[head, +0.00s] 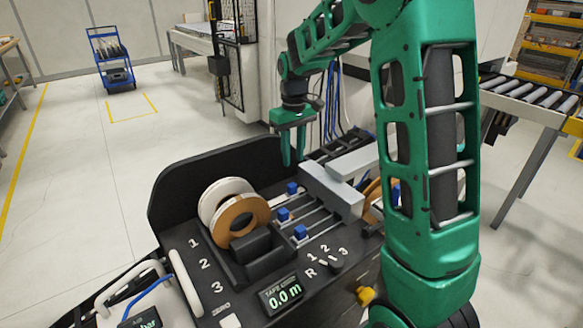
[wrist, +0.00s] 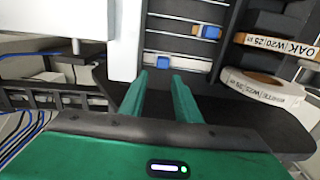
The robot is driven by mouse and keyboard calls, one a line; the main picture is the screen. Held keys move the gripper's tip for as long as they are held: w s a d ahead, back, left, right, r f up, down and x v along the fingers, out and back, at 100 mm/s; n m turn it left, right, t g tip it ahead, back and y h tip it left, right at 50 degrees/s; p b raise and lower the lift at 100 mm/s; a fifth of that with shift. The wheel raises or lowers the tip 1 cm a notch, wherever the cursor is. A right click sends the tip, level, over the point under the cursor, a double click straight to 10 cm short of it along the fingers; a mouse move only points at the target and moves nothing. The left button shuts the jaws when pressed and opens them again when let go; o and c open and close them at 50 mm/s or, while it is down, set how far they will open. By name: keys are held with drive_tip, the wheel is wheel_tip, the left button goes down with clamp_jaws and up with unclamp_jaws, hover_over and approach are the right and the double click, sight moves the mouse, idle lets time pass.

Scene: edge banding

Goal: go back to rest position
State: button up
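My gripper (head: 293,160) hangs in the air above the back of the black banding machine (head: 180,190), fingers pointing down. In the wrist view my gripper (wrist: 160,76) shows two green fingers with a gap and nothing between them, so it is open. The white tape roll (head: 222,199) and the oak tape roll (head: 240,220) stand in the machine's holder, left of my gripper. The oak roll (wrist: 278,46) and the white roll (wrist: 262,88) also show at right in the wrist view, apart from the fingers.
Blue blocks (head: 300,232) sit on the rails beside a grey block (head: 330,190). The tape display (head: 284,295) reads 0.0 m. A roller conveyor (head: 530,95) stands at right and a blue cart (head: 112,60) at back left. Floor at left is clear.

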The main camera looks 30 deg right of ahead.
drive_tip(key=shift+r, duration=0.6)
drive_tip(key=s+d+r+m, duration=0.2)
drive_tip(key=s+d, duration=0.1)
drive_tip(key=s, duration=0.6)
drive_tip(key=s+d+r+m, duration=0.1)
drive_tip(key=s+d+m, duration=0.15)
drive_tip(key=s, duration=0.75)
drive_tip(key=s+f+m, duration=0.3)
drive_tip(key=s, duration=1.4)
drive_tip(key=shift+s+m, duration=0.2)
drive_tip(key=shift+m, duration=0.15)
